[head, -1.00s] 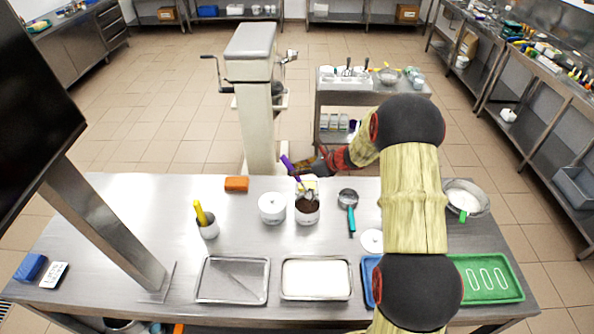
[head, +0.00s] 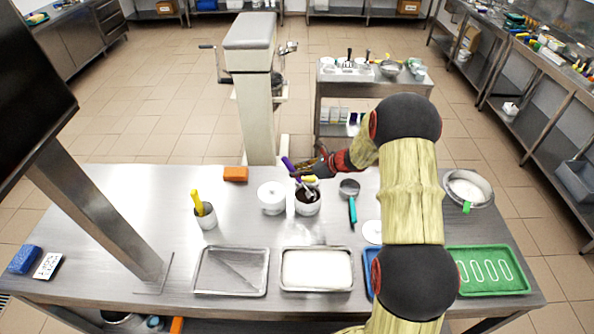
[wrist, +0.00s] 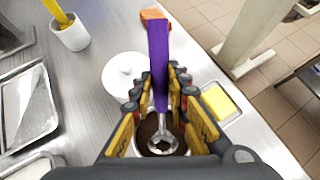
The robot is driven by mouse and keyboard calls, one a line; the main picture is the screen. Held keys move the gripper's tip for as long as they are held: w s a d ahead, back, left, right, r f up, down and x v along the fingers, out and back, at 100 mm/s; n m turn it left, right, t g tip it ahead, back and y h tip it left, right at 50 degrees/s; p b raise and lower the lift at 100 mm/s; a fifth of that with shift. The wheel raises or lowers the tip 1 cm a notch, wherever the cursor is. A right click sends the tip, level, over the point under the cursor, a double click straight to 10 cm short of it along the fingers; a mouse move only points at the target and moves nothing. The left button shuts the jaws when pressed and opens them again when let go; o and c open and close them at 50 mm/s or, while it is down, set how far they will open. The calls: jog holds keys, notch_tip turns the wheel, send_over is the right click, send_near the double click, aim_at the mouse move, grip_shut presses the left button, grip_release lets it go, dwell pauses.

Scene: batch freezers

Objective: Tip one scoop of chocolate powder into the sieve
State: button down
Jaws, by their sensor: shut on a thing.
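My gripper (wrist: 160,98) is shut on the purple handle of a scoop (wrist: 158,60). In the head view the purple handle (head: 288,164) rises up and left from the gripper. The metal scoop head (wrist: 163,143) is at the mouth of a white pot (head: 307,208) of dark brown chocolate powder (head: 307,195). I cannot tell how deep it sits or whether it holds powder. The sieve (head: 349,187), round with a teal handle (head: 352,210), lies on the table to the right of the pot.
A white lidded pot (head: 271,198) stands just left of the powder pot. A yellow block (wrist: 220,102) lies in a small tray close behind. A bowl (head: 468,188) stands right.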

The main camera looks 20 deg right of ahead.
jog(key=shift+s+d+f, duration=0.15)
jog(key=shift+s+d, duration=0.6)
jog(key=shift+s, duration=0.2)
jog(key=shift+p, duration=0.5)
jog(key=w+f+g+h+p, duration=0.1)
jog(key=p, duration=0.3)
jog(key=shift+a, duration=0.4)
jog(key=shift+w+a+f+g+h+p, duration=0.2)
jog(key=shift+g+h+p, duration=0.15)
jog(key=shift+p, duration=0.55)
jog(key=g+p, duration=0.1)
jog(key=p, duration=0.3)
jog(key=w+a+f+h+p, duration=0.1)
jog(key=p, duration=0.4)
jog(key=shift+w+f+g, duration=0.15)
jog(key=shift+f+g, duration=0.1)
jog(key=shift+g, duration=0.1)
